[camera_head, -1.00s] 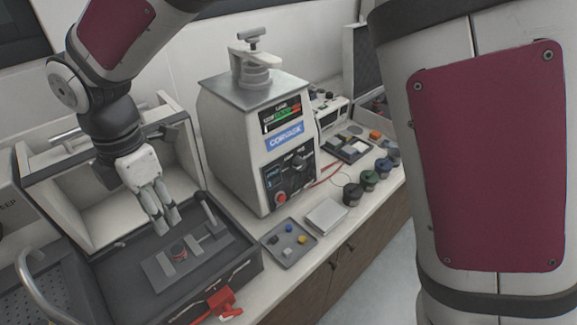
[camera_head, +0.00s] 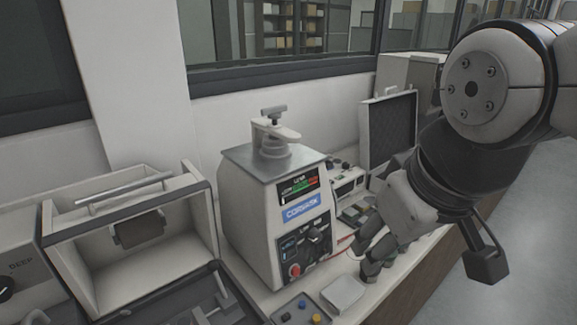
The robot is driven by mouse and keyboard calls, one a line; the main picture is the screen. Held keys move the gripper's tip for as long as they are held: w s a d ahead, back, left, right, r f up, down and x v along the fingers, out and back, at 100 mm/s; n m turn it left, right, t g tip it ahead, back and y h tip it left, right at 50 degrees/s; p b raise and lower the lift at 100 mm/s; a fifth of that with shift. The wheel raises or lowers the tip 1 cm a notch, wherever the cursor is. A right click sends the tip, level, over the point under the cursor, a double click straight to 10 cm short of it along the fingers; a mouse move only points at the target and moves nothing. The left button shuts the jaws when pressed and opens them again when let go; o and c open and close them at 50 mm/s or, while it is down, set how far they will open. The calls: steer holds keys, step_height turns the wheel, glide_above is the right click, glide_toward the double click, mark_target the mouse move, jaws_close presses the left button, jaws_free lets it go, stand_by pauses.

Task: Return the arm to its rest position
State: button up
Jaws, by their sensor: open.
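My arm reaches in from the right side of the head view. My gripper (camera_head: 368,262) points down and to the left, open, with nothing visible between its fingers. It appears in front of the bench, just right of the white mounting press (camera_head: 262,205) in the picture. The press stands upright with a clamp knob on top, a lit display and a control panel with a red button. Whether the fingertips touch anything on the bench cannot be told.
An open-fronted box (camera_head: 206,222) with a handle bar stands left of the press. A small tray (camera_head: 283,317) with coloured pieces and a pale flat box (camera_head: 343,291) lie in front. An open case (camera_head: 389,128) stands behind the arm. Floor shows clear at right.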

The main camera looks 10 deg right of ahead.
steer(key=s+d+m, duration=0.2)
steer(key=shift+s+f+m+t, duration=0.2)
steer(key=shift+s+m+t, duration=0.1)
steer(key=shift+m+t, duration=0.1)
stand_by(1.0)
